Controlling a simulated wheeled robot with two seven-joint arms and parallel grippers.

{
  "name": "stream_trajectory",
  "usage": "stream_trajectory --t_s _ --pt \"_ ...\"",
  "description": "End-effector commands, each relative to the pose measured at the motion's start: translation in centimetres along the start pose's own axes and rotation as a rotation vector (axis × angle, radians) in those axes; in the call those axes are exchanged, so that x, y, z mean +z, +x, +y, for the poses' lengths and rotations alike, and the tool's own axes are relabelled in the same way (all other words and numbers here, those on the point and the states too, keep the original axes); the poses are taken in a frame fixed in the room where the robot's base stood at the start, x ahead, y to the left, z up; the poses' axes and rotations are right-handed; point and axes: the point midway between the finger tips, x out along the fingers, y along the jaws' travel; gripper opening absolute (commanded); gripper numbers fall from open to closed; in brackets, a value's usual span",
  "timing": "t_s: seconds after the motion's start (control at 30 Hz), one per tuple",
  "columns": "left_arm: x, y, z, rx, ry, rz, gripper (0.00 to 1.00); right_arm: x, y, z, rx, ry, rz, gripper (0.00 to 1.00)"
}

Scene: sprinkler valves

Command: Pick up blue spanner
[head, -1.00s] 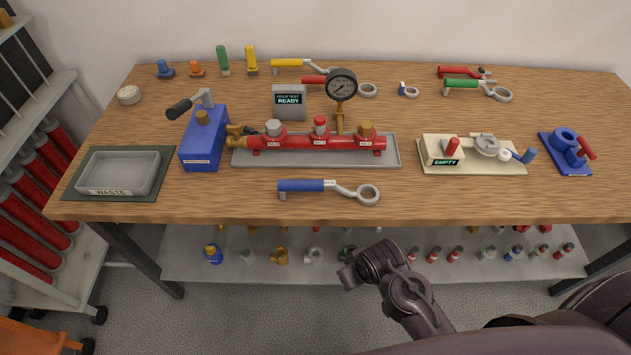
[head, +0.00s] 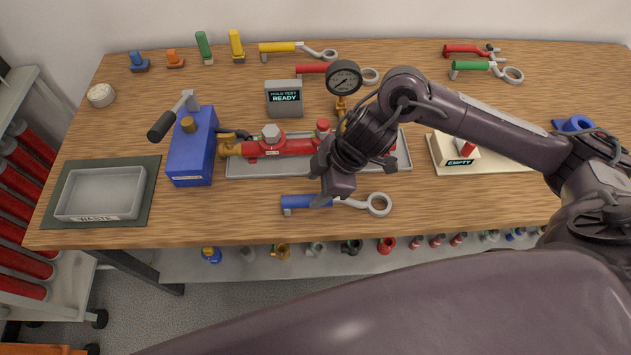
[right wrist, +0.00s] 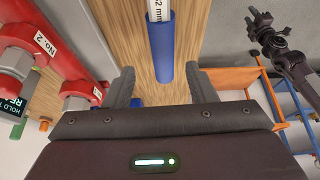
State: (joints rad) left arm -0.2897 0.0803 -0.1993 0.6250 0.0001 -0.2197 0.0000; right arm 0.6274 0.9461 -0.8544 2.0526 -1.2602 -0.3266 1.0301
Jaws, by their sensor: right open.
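The blue spanner (head: 310,202) lies on the wooden bench near its front edge, handle to the left and grey ring end (head: 378,204) to the right. My right gripper (head: 322,195) hangs over it and hides part of the handle and shaft. In the right wrist view, the open, empty fingers (right wrist: 160,82) stand on either side of the blue handle (right wrist: 165,62), with gaps on both sides. Exact height above the bench is hard to tell. A dark arm end (right wrist: 262,22), apparently my left gripper, shows small at the right of that view.
Just behind the spanner is a grey tray (head: 240,167) with a red valve manifold (head: 290,147) and a pressure gauge (head: 344,78). A blue pump (head: 191,150) and a waste tray (head: 101,193) are at left. The bench's front strip is otherwise clear.

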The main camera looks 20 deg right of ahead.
Motion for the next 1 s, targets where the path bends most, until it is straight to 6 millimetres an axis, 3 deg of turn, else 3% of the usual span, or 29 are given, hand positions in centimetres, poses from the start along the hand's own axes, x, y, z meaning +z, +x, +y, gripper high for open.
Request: stream_trajectory --t_s 0.13,0.43,0.7,0.97,1.0 --pt "0.2 -0.1 0.1 0.001 0.002 -0.003 0.36 1.7 -0.3 0.0 -0.029 0.023 -0.049 0.51" --pt "2.1 -0.8 0.4 0.005 0.003 -0.032 0.36 2.1 3.0 -0.2 -0.031 0.026 -0.051 0.51" --pt "1.2 -1.4 0.3 0.004 0.002 -0.019 0.36 2.6 6.6 -0.3 -0.03 0.024 -0.05 0.51" --pt "0.5 -1.4 0.1 0.002 0.001 -0.008 0.36 2.6 6.9 -0.3 -0.028 0.022 -0.049 0.51" --pt "0.5 -1.4 0.1 0.002 0.0 -0.008 0.36 2.6 6.9 -0.3 -0.028 0.022 -0.049 0.47"
